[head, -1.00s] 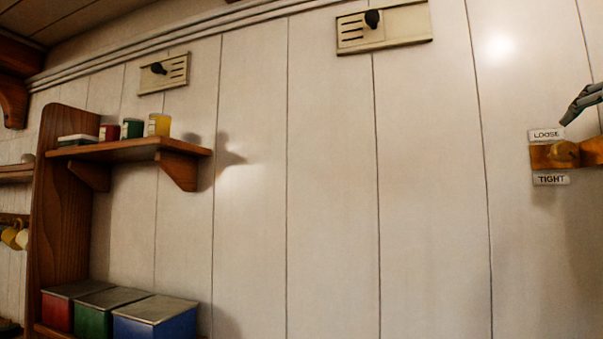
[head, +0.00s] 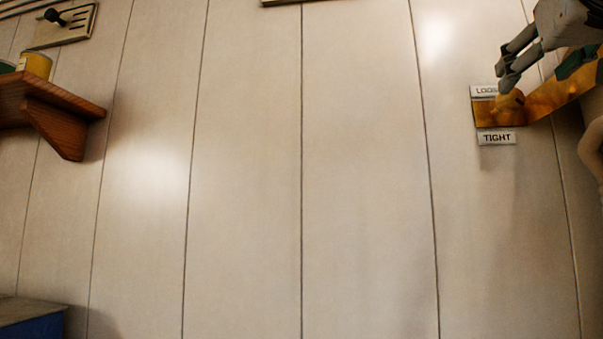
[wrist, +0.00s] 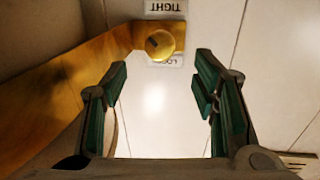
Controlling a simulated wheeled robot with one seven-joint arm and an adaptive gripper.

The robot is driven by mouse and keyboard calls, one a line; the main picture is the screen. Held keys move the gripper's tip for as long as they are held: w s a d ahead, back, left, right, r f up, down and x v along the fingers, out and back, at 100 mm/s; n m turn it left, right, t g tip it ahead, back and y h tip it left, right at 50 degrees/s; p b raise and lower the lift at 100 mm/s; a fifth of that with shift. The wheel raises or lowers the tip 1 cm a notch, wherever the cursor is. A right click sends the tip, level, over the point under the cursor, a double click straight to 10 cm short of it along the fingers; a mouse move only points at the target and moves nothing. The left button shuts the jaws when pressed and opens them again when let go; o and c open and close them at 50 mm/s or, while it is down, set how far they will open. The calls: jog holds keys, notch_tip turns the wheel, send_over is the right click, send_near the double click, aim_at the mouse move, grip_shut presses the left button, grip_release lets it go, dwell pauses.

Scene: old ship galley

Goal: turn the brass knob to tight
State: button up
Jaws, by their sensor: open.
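The brass knob (head: 511,101) sits on a brass plate (head: 544,106) on the white plank wall at the right of the head view. A LOOSE label (head: 484,91) is above the plate and a TIGHT label (head: 496,138) below it. My gripper (head: 512,82) overlaps the knob's upper part in the head view. In the wrist view the knob (wrist: 161,44) shows a dark mark on its face and lies beyond the open fingers of my gripper (wrist: 160,85), with nothing between them. The wrist view is upside down, and the knob partly covers LOOSE there.
A wooden shelf (head: 50,100) with a yellow tin (head: 35,64) is at the left. A blue box (head: 32,318) is at the lower left. The middle of the wall is bare.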

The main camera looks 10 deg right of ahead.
aim_at(512, 96)
jog(key=x, duration=0.9)
jog(key=shift+w, duration=0.15)
jog(key=c, duration=1.2)
